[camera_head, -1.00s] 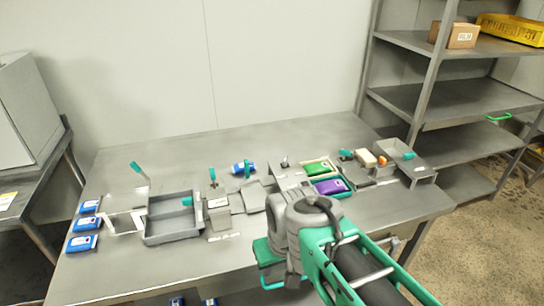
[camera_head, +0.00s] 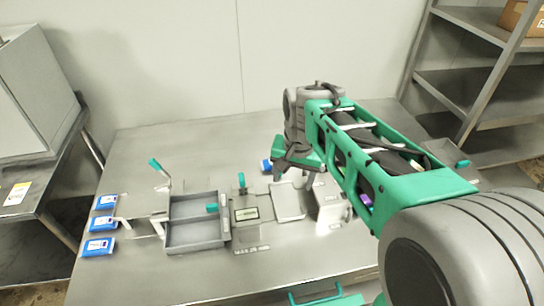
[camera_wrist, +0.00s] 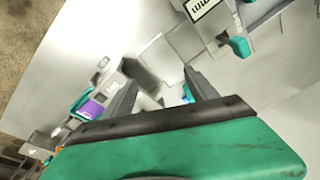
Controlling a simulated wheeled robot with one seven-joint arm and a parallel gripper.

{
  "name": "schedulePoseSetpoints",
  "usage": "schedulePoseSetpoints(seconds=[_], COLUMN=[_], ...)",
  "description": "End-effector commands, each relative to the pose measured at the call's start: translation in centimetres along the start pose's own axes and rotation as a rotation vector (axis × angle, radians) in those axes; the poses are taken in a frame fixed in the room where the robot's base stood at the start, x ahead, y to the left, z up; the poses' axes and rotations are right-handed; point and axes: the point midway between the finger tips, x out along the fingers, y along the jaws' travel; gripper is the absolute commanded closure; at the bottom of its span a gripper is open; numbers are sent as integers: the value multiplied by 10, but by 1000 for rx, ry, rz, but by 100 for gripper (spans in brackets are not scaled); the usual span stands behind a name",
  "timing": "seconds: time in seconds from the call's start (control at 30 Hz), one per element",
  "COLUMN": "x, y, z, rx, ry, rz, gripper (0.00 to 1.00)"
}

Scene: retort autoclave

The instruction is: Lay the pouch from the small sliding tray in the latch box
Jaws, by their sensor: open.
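My gripper (camera_head: 284,172) is over the back middle of the table in the head view. In the wrist view its two fingers (camera_wrist: 160,80) are apart with nothing held between them. A grey labelled box with a teal lever (camera_head: 246,215), perhaps the latch box, stands left of and in front of it. A shallow grey two-part tray with a teal knob (camera_head: 194,238) sits left of that box; its bays look empty. A blue pouch (camera_head: 266,166) lies behind, partly hidden by my gripper. A purple pouch (camera_wrist: 91,109) shows in the wrist view. I cannot tell which tray is the small sliding one.
Several blue-and-white packs (camera_head: 100,224) lie at the table's left end, beside a grey stand with a teal lever (camera_head: 146,205). A flat grey plate (camera_head: 288,202) lies right of the labelled box. My arm hides much of the table's right side. The back left is clear.

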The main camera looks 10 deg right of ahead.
Motion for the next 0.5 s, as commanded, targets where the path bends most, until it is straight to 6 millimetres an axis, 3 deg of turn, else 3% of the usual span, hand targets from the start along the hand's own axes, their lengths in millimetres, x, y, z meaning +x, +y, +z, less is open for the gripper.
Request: schedulePoseSetpoints(seconds=[0.03, 0.13, 0.3, 0.5], x=[-10, -8, 19, 54], y=[-11, -30, -55, -67], z=[-29, -82, -155, -193], rx=[111, 364, 769, 1051], ry=[-23, -49, -82, -90], rz=[14, 41, 98, 143], gripper=[29, 29, 29, 29])
